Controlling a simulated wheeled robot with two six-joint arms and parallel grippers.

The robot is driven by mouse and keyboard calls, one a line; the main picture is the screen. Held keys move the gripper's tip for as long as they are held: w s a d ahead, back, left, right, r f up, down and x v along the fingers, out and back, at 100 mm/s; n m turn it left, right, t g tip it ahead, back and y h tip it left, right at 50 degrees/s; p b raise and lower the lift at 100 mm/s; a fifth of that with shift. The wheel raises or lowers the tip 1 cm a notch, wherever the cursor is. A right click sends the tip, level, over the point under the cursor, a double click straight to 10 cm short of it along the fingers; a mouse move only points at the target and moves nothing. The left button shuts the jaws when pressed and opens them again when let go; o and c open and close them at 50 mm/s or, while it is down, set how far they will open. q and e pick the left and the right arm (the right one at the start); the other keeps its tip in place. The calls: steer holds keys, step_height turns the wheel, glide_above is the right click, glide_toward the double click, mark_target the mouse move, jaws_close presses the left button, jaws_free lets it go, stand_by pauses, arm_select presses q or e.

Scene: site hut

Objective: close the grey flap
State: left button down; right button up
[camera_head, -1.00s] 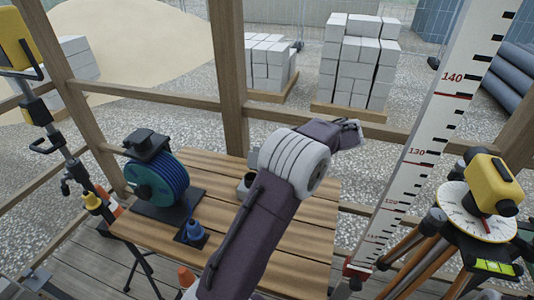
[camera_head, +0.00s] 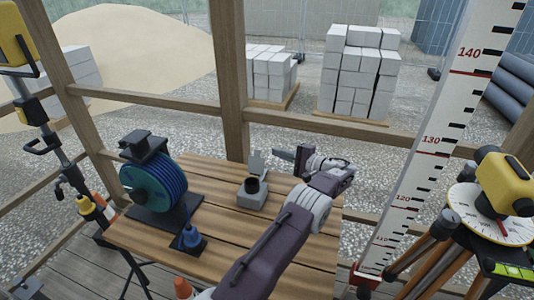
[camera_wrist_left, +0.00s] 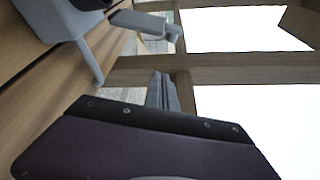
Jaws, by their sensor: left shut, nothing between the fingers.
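The grey flap (camera_head: 257,162) stands raised at the back of a small grey box (camera_head: 250,202) on the wooden table. The box has a dark round opening on top. In the left wrist view the flap (camera_wrist_left: 146,23) sticks out from the box (camera_wrist_left: 48,22) at the upper left. My left gripper (camera_head: 276,154) is shut and empty, just right of the flap, with its fingers pointing left towards it. A small gap shows between them. The closed fingers also show in the left wrist view (camera_wrist_left: 162,78). My right gripper is not in view.
A blue cable reel (camera_head: 155,182) and a blue bottle-like item (camera_head: 191,236) stand on the table (camera_head: 225,252) left of the box. A tall measuring staff (camera_head: 430,150) and a yellow instrument (camera_head: 505,180) on a tripod stand right. A wooden post (camera_head: 231,80) rises behind.

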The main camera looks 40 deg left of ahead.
mark_target(257, 161)
arm_select(q)
steer(key=s+a, duration=0.1)
steer(key=s+a+p, duration=0.1)
steer(key=s+a, duration=0.1)
steer(key=shift+s+r, duration=0.25)
steer(key=shift+r, duration=0.15)
stand_by(0.4)
